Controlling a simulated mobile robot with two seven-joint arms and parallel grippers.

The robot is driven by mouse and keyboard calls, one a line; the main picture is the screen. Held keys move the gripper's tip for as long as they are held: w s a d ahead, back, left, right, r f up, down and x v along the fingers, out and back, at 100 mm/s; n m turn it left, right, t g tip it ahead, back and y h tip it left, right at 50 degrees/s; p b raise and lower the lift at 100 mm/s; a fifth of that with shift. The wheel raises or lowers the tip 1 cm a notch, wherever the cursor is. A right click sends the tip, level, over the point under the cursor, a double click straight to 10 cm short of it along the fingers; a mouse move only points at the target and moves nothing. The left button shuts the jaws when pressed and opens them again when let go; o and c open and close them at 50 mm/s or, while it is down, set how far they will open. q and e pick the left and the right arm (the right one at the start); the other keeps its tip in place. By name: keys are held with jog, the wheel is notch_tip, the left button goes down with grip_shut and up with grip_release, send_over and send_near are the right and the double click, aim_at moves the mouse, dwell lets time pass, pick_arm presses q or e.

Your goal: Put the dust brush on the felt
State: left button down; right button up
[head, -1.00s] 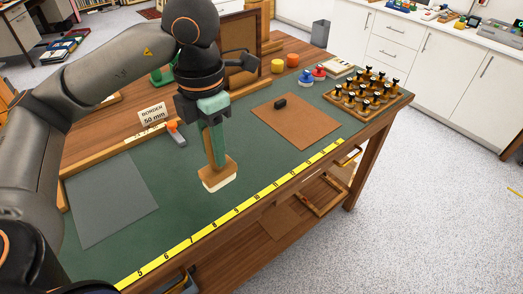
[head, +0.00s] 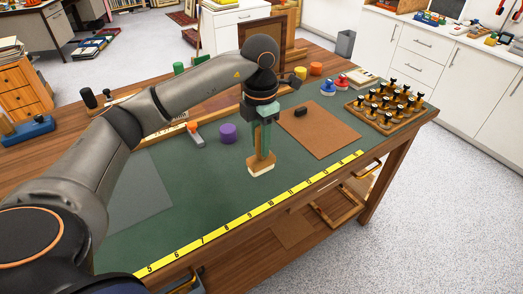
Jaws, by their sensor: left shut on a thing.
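My left gripper (head: 263,138) points down over the green mat and is shut on the dust brush (head: 262,162). The brush has a wooden body and pale bristles at its lower end. It hangs upright near the yellow ruler; whether the bristles touch the mat I cannot tell. A flat grey sheet (head: 149,190), which looks like the felt, lies on the mat to the left, partly hidden by my left arm. A brown sheet (head: 325,138) with a small black block (head: 301,113) on it lies to the right of the brush. My right gripper is not in view.
A purple cylinder (head: 227,133) and an orange-grey tool (head: 196,133) stand behind the brush. A wooden tray (head: 408,120) of black-topped pegs is at the right. The yellow ruler (head: 250,213) runs along the front edge. Green mat between the brush and grey sheet is clear.

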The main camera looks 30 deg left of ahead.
pick_arm(q)
jog(key=shift+w+a+f, duration=0.1)
jog(key=shift+w+f, duration=0.3)
jog(key=shift+f, duration=0.05)
jog(key=shift+f+p, duration=0.3)
jog(key=shift+f, duration=1.25)
jog(key=shift+f, duration=0.2)
jog(key=c, duration=0.6)
grip_release()
